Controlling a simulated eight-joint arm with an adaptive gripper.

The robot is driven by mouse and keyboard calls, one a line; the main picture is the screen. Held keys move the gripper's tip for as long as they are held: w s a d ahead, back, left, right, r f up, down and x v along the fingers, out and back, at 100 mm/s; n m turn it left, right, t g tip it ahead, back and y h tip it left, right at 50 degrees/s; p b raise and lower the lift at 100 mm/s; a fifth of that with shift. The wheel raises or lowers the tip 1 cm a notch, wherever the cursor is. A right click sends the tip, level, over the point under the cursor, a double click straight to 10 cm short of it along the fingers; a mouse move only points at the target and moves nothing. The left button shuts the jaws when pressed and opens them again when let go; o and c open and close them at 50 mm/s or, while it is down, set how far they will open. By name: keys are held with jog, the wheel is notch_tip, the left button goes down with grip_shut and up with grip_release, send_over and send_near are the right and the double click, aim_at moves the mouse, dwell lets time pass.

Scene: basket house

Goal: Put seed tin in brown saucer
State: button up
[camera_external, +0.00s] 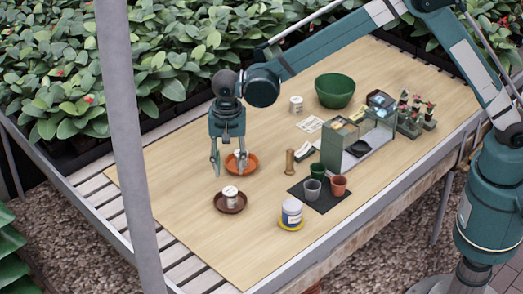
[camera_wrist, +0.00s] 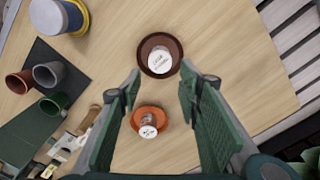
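The brown saucer (camera_external: 218,206) is on the table at the front left, and a small white tin (camera_external: 230,193) stands in it. In the wrist view the brown saucer (camera_wrist: 144,66) shows near the top, with the tin's white printed lid (camera_wrist: 160,60) inside its rim. An orange saucer (camera_external: 251,167) lies behind it and holds another small white-topped tin (camera_wrist: 148,131). I cannot read which is the seed tin. My gripper (camera_external: 230,172) points down near the two saucers, fingers apart; in the wrist view nothing is between them (camera_wrist: 157,88).
A blue and white can (camera_external: 291,211) stands on a yellow saucer. Several pots (camera_external: 312,188) on a dark mat, a wooden peg (camera_external: 290,162), a green shelf box (camera_external: 338,145), a green bowl (camera_external: 335,90) and another white tin (camera_external: 296,104) stand right and behind. The table's left is clear.

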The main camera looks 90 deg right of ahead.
jog(key=shift+r, duration=0.1)
jog(key=s+r+n+t, duration=0.3)
jog(key=s+r+n, duration=0.5)
jog(key=s+r, duration=1.45)
jog(key=s+n+t, duration=0.4)
jog(key=s+n, duration=0.6)
jog(key=s, duration=1.9)
jog(key=shift+a+f, duration=0.25)
jog(key=shift+a, duration=0.1)
jog(key=shift+f, duration=0.1)
